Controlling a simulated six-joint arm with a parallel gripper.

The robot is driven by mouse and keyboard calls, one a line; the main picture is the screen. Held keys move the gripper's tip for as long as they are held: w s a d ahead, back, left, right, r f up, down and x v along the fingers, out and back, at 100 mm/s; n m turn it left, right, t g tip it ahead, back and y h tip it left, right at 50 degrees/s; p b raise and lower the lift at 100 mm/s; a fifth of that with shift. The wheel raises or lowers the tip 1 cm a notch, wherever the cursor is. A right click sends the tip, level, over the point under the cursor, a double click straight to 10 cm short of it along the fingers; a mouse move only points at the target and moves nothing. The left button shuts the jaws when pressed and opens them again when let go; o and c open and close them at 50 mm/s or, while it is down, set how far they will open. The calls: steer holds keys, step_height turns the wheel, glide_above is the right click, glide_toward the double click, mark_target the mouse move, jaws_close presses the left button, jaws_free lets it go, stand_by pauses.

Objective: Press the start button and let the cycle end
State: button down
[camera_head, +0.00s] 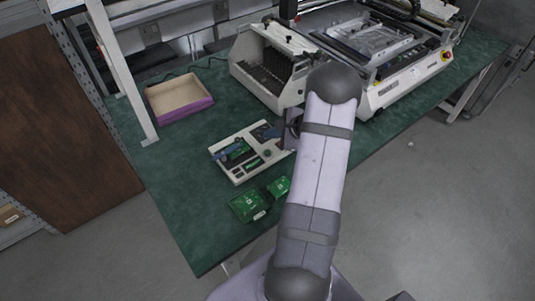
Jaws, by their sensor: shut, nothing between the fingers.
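A white fixture (216,149) with dark and green parts on its top lies on the green table. A large pale machine (405,88) stands at the back right, with a red and yellow button (446,56) on its front right corner. I cannot make out which control is the start button. My gripper (291,131) is shut and empty at the right end of the white fixture, mostly hidden behind my arm. I cannot tell whether it touches the fixture.
Two green circuit boards (248,205) lie in front of the fixture. A cardboard-coloured tray with a purple front (184,112) sits at the back left. A white rack with dark slots (262,84) stands behind the fixture. The table's (185,200) front left is clear.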

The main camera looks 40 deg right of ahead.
step_height(320, 180, down, 5)
steer(key=b, duration=0.3)
steer(key=shift+r, duration=0.15)
steer(key=shift+f+b, duration=0.65)
steer(key=shift+b, duration=0.05)
steer(key=shift+f+b, duration=0.85)
steer(key=shift+b, duration=0.35)
stand_by(2.0)
steer(key=shift+r, duration=0.15)
steer(key=shift+r+p, duration=0.45)
steer(key=shift+r, duration=0.25)
steer(key=shift+r, duration=0.15)
steer(key=shift+r+p, duration=1.6)
steer(key=shift+r, duration=0.75)
